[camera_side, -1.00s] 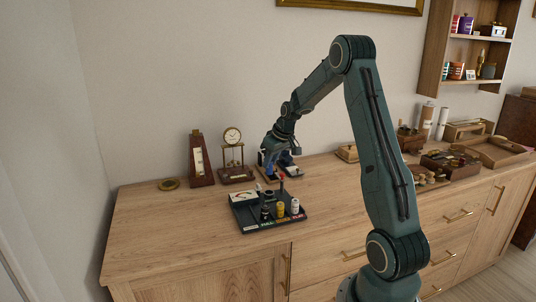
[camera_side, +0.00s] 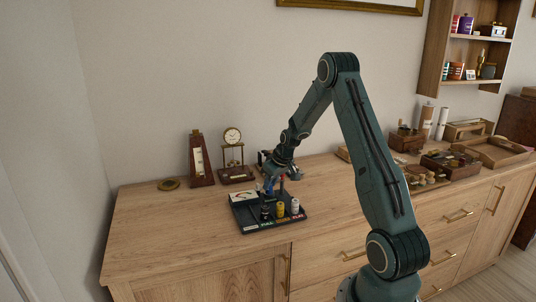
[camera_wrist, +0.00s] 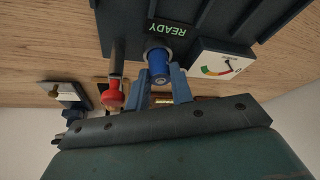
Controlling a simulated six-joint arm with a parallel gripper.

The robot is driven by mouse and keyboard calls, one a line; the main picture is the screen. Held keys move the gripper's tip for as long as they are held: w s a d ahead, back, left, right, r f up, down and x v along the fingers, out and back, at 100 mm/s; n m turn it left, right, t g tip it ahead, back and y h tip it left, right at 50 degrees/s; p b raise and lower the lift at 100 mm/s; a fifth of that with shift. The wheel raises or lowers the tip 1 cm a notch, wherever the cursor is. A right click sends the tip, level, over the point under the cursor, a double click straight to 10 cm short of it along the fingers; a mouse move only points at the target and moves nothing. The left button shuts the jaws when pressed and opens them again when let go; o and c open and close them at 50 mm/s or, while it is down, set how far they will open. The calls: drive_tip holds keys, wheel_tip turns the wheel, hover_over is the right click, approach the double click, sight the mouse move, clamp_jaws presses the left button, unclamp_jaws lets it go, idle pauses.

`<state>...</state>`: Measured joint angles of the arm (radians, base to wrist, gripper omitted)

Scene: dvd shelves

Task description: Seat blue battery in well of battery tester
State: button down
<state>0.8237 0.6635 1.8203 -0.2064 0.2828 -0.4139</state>
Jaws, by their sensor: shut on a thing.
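The blue battery (camera_wrist: 159,66) stands between my gripper's two fingers (camera_wrist: 161,88) in the wrist view. Its far end meets a pale ring, the well (camera_wrist: 154,47), beside the READY label (camera_wrist: 170,28); how deep it sits I cannot tell. The battery tester (camera_side: 243,222) is a dark tray with a dial (camera_wrist: 221,66) beside the well and a red-topped lever (camera_wrist: 112,97) on the other side. In the side view my gripper (camera_side: 269,186) is over the tester's back part, and the battery is hard to tell from the blue fingers.
A metronome (camera_side: 201,165) and a clock (camera_side: 233,157) stand behind to the left.

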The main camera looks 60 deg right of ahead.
drive_tip(key=shift+f, duration=0.35)
drive_tip(key=c, duration=1.5)
unclamp_jaws()
drive_tip(key=shift+r, duration=0.1)
drive_tip(key=v, duration=1.2)
drive_tip(key=shift+a+r, duration=0.1)
